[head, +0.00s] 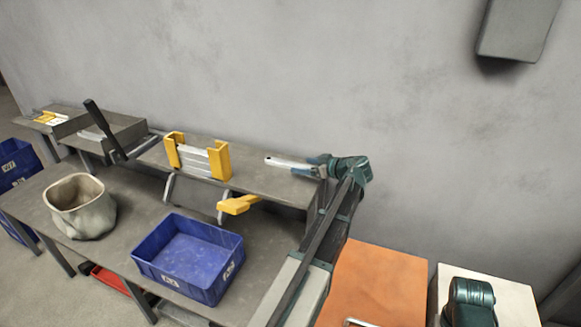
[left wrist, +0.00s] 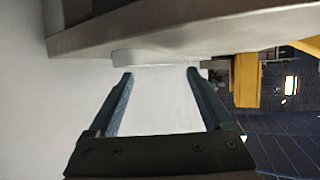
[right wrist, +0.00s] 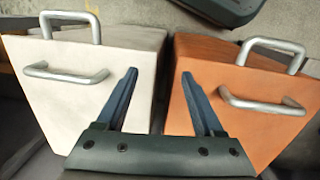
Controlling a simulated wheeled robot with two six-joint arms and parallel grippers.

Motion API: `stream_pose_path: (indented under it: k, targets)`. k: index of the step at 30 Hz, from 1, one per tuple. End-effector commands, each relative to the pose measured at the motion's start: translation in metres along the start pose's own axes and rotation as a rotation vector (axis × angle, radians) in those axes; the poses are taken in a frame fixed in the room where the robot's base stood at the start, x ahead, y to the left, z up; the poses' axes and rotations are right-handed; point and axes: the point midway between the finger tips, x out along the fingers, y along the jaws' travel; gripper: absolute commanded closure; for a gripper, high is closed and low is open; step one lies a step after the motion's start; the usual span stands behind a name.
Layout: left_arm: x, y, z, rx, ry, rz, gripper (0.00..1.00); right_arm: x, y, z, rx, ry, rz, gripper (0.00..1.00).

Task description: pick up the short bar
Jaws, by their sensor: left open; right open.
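A short pale metal bar (head: 286,163) lies on the raised shelf near its right end in the head view. My left gripper (head: 316,166) is at the bar's right end, fingers pointing left toward it. In the left wrist view a pale grey piece that looks like the bar (left wrist: 150,57) lies just beyond the fingertips of my left gripper (left wrist: 160,74). Its jaws are open with nothing between them; I cannot tell whether they touch the bar. My right gripper (right wrist: 160,75) is open and empty, above two boxes in the right wrist view.
The shelf (head: 255,179) also bears yellow brackets with grey plates (head: 197,160). A blue bin (head: 185,258) and a pale crumpled pot (head: 80,208) stand on the lower bench. A white box (right wrist: 90,85) and an orange box (right wrist: 240,85) have metal handles. A grey wall rises behind.

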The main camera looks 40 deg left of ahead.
Motion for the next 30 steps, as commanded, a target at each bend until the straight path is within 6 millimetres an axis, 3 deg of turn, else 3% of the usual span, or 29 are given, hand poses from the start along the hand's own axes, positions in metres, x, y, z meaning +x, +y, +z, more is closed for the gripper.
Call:
stream_pose_path:
  k: [10,18,30]
  targets:
    - [0.046,-0.003,-0.001,-0.002,-0.001,-0.003,0.15,0.017,-0.002,-0.001,0.000,0.000,0.000,0.31]
    - [0.049,-0.003,-0.003,0.000,-0.001,0.000,0.17,0.016,-0.002,-0.001,0.000,0.000,0.000,0.31]
    - [0.049,-0.003,-0.003,0.000,-0.001,0.000,0.89,0.016,-0.002,-0.001,0.000,0.000,0.000,0.31]
